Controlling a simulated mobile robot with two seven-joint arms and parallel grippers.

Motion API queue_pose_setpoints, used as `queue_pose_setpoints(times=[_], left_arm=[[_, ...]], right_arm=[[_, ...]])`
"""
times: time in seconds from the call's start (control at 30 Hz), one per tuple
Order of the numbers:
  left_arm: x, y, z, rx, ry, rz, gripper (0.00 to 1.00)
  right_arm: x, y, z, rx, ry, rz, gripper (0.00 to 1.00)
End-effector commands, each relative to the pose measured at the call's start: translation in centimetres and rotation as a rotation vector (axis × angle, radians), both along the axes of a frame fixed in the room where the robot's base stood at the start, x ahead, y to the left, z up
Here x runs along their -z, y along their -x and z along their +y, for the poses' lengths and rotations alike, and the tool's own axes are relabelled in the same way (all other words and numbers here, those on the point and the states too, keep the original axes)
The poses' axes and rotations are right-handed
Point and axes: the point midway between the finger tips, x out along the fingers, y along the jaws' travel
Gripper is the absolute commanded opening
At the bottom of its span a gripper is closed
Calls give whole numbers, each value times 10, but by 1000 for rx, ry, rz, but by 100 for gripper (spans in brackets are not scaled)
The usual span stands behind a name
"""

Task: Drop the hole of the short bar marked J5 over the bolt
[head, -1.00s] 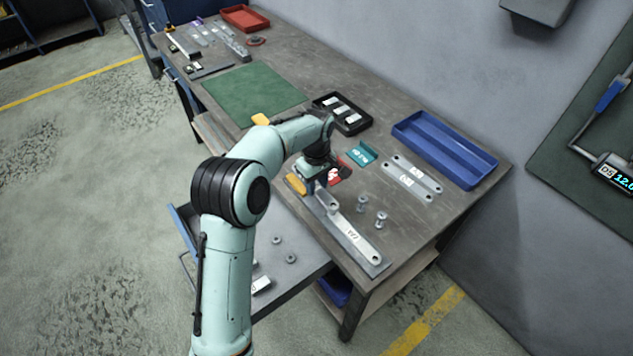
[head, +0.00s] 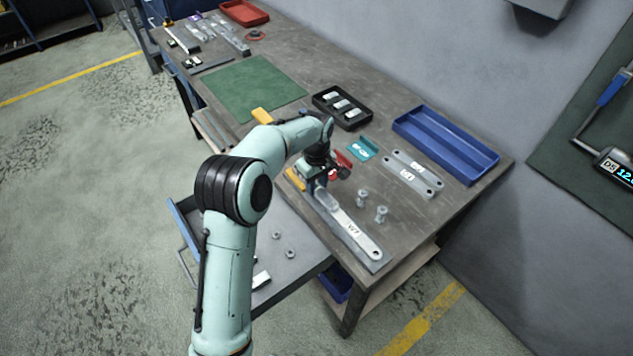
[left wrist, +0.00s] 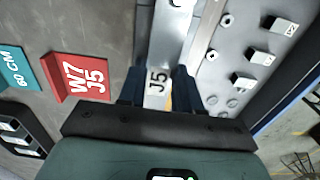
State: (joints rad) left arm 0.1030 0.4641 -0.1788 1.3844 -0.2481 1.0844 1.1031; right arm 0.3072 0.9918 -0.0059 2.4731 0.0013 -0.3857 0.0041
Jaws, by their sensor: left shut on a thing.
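My left gripper (head: 316,186) is shut on the short bar marked J5 (left wrist: 157,78), which lies between its two dark fingers in the left wrist view. In the head view, the pale end of this bar (head: 325,198) shows over the left end of the long bar marked W7 (head: 352,229). I cannot tell whether the two bars touch. The bolt for the hole is not distinguishable; the gripper and bars may hide it. Two loose bolts (head: 381,213) stand just right of the W7 bar. My right gripper is in neither view.
A red plate marked W7 J5 (left wrist: 77,78) and a teal plate (head: 362,148) stand near the gripper. Two flat bars (head: 412,175), a black tray (head: 325,105) and a blue tray (head: 450,146) lie beyond. A lower shelf (head: 300,262) holds nuts and labelled parts.

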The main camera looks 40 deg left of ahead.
Motion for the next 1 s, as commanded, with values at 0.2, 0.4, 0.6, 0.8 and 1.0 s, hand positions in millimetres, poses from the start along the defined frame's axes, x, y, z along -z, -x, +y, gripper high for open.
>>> queue_pose_setpoints(times=[0.2, 0.4, 0.6, 0.8, 1.0], left_arm=[[-1, 0, 0, 0, 0, -2, 0], [-1, 0, 0, 0, 0, -2, 47], [0, 0, 0, 0, -1, -1, 63], [-3, 0, 0, 0, -1, -1, 63], [-33, -1, 0, 1, 0, -6, 63]], right_arm=[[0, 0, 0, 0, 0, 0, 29], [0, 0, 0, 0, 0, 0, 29], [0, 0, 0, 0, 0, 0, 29], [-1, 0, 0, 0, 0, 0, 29], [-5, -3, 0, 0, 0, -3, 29]])
